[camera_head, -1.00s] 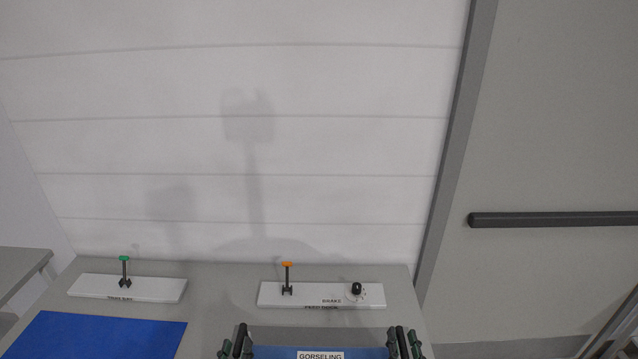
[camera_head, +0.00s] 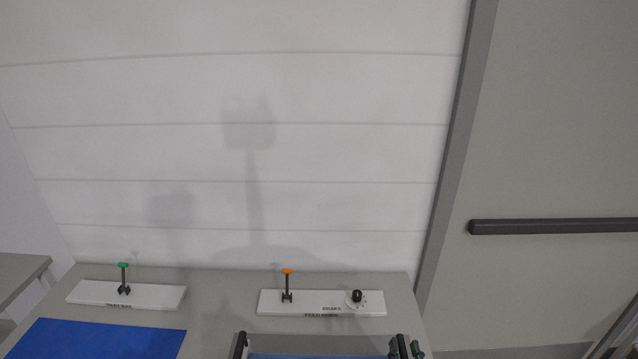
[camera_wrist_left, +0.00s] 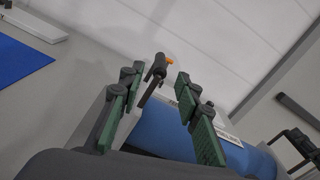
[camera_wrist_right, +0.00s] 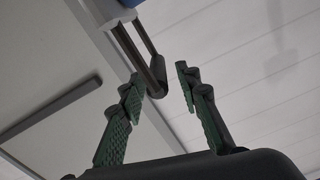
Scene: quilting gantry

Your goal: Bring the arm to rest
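My right gripper (camera_head: 405,348) shows only in part at the bottom edge of the head view, beside the right dark bar of a blue object (camera_head: 320,356). In the right wrist view its green-padded fingers (camera_wrist_left: 158,84) have a twin look in the left wrist view, where my left gripper is open and empty. My right gripper (camera_wrist_right: 158,80) is also open, with a dark bar (camera_wrist_right: 150,62) just beyond its fingertips and nothing held. The left gripper is not in the head view. The blue object is mostly cut off there; its rounded blue body (camera_wrist_left: 235,155) shows behind the left fingers.
A white panel with an orange-topped lever (camera_head: 287,285) and a black knob (camera_head: 357,296) stands on the grey table (camera_head: 220,320). Another panel holds a green-topped lever (camera_head: 123,280). A blue mat (camera_head: 100,340) lies front left. A wall is behind; a door bar (camera_head: 550,226) is at right.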

